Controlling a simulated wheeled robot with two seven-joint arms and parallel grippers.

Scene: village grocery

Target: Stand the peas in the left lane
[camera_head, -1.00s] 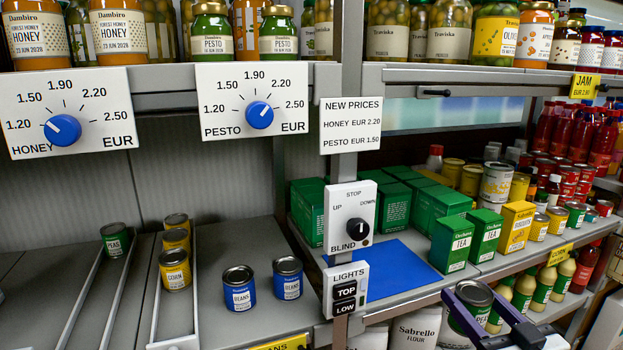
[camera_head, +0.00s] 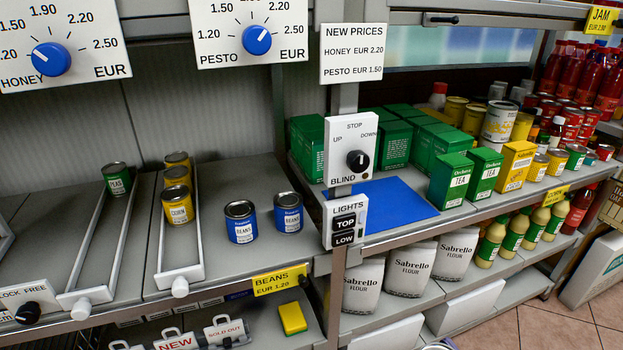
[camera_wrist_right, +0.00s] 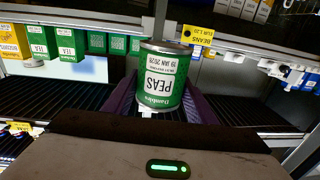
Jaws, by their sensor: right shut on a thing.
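A green peas can (camera_wrist_right: 162,80) is between the purple fingers of my right gripper (camera_wrist_right: 160,102) in the right wrist view, its label upside down in that picture. The gripper is shut on it. In the head view only a sliver at the bottom edge may belong to this can. Another green peas can (camera_head: 117,178) stands at the back of the left white-railed lane (camera_head: 75,298); the lane in front of it is empty. Yellow corn cans (camera_head: 179,205) stand in a row in the right lane (camera_head: 163,280). My left gripper is not in view.
Two blue beans cans (camera_head: 240,222) stand on the shelf right of the lanes. A light-switch box (camera_head: 345,222) and blind knob panel (camera_head: 351,150) are on the upright post. Price dial boards (camera_head: 250,35) hang above. A blue mat (camera_head: 385,212) lies bare on the right shelf.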

